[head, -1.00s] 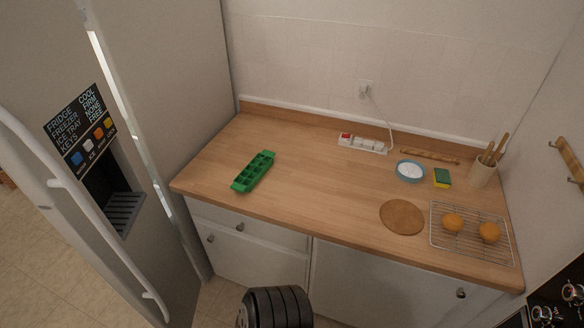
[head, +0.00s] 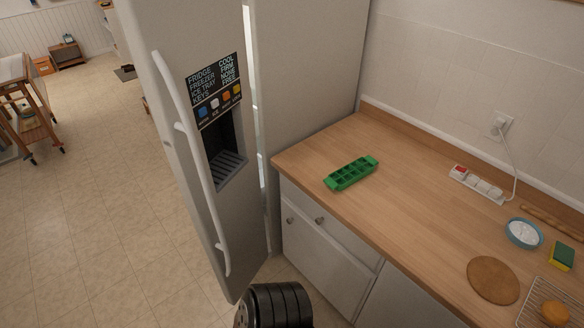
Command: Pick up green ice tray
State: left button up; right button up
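The green ice tray (head: 351,173) lies flat on the wooden counter (head: 400,215), near its left end beside the fridge. Its compartments face up and nothing touches it. Neither of my grippers shows in the head view. A black ribbed part of my own body shows at the bottom middle, well below the counter.
The fridge (head: 205,130) stands left of the counter with its door ajar. A power strip (head: 477,184), blue bowl (head: 523,233), sponge (head: 562,255), round board (head: 493,280) and cooling rack (head: 540,305) are on the right. Open floor (head: 90,220) lies left.

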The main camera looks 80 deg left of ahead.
aim_at(342, 178)
jog(key=u, duration=2.15)
